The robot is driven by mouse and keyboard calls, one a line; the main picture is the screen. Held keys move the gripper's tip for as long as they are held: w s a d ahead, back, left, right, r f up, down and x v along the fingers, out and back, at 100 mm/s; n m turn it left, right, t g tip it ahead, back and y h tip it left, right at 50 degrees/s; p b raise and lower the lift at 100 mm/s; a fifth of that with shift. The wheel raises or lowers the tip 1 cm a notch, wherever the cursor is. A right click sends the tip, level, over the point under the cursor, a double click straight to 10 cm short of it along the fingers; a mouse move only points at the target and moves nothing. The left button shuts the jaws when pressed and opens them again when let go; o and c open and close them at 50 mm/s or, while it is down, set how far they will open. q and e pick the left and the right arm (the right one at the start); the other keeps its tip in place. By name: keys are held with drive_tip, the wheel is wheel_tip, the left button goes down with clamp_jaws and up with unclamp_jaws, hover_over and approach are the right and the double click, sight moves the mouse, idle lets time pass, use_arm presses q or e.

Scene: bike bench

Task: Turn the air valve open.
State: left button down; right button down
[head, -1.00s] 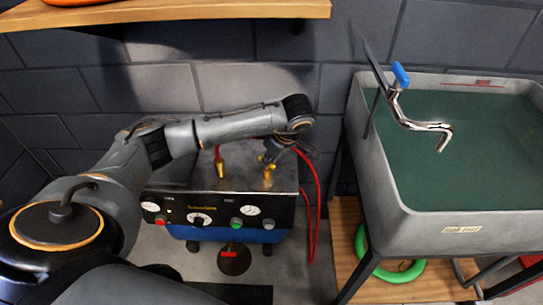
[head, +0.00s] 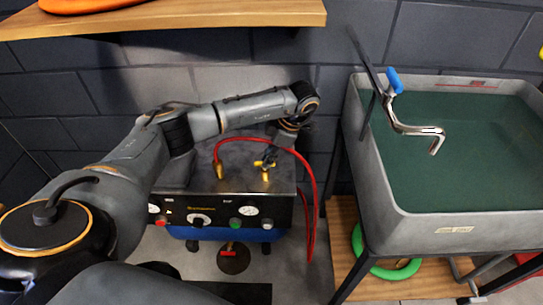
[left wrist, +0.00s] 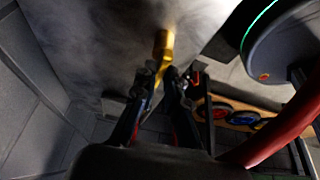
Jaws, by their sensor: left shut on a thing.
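The brass air valve (head: 265,168) stands on the top of the blue and black compressor unit (head: 240,228), near its right side. My left gripper (head: 271,154) reaches down to it from above and behind. In the left wrist view my left gripper (left wrist: 160,92) is shut on the valve, whose gold-coloured body (left wrist: 164,52) shows just beyond the fingertips. The exact handle angle is hard to read, as the fingers cover part of it. My right gripper is not in view.
A red hose (head: 314,185) arcs from a second brass fitting (head: 218,169) and hangs down the unit's right side. A sink (head: 440,222) with a blue-handled tap (head: 395,80) stands to the right. A wooden shelf (head: 200,14) overhangs the arm.

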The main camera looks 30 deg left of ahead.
use_arm(q)
drive_tip(key=shift+s+a+f+n, duration=0.15)
drive_tip(key=shift+s+n, duration=0.05)
drive_tip(key=shift+n, duration=0.1)
drive_tip(key=c, duration=1.4)
unclamp_jaws()
drive_tip(key=shift+a, duration=0.1)
drive_tip(key=shift+s, duration=0.1)
drive_tip(key=shift+w+d+r, duration=0.2)
drive_tip(key=shift+d+r, duration=0.1)
drive_tip(key=shift+r, duration=0.15)
drive_tip(key=v, duration=1.1)
drive_tip(key=shift+w+r, duration=0.1)
drive_tip(key=shift+r, duration=0.05)
